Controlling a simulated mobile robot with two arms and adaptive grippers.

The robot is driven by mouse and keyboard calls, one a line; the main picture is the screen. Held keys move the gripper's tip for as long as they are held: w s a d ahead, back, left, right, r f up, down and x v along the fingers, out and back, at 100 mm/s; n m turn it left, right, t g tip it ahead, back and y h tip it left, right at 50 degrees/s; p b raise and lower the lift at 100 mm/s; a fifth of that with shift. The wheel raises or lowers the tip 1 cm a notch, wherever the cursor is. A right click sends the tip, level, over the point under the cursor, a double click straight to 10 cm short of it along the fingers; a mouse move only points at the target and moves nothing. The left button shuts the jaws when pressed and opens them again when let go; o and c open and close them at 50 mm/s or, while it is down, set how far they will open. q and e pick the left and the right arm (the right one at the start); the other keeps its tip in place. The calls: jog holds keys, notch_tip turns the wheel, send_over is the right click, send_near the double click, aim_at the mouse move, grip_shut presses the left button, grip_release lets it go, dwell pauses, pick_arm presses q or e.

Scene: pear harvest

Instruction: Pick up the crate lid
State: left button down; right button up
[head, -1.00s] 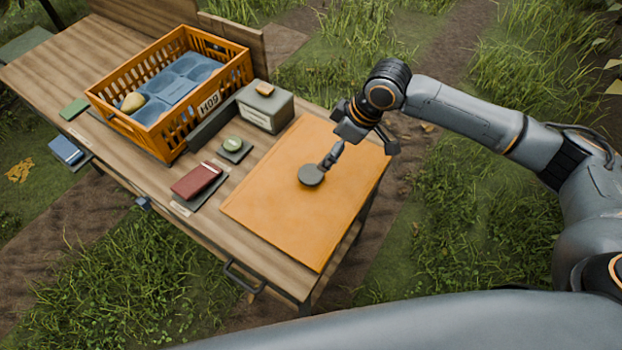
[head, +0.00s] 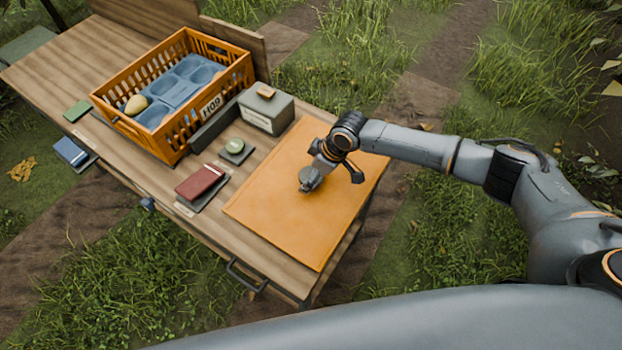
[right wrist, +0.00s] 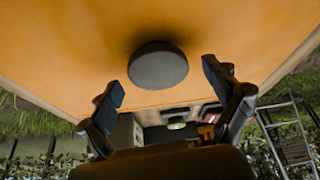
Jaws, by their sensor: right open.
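The crate lid (head: 285,225) is a flat orange panel lying on the right end of the wooden table. A round dark grey knob (right wrist: 158,66) stands up from its middle. My right gripper (head: 310,184) is low over the lid at the knob and partly hides it in the head view. In the right wrist view its two fingers (right wrist: 165,90) stand apart, one on each side of the knob, with gaps showing between them and it. My left gripper is not in view. The orange crate (head: 186,134), marked H09, stands at the table's far left.
The crate holds a blue tray (head: 182,86) and a yellow pear (head: 136,104). Near the lid are a grey box (head: 266,112), a green round item (head: 235,145) and a red book-like item (head: 201,181). A drawer handle (head: 246,277) sticks out in front.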

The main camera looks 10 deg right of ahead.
jog(key=shift+f, duration=0.15)
jog(key=c, duration=1.4)
jog(key=shift+c, duration=0.5)
jog(key=shift+r, duration=0.2)
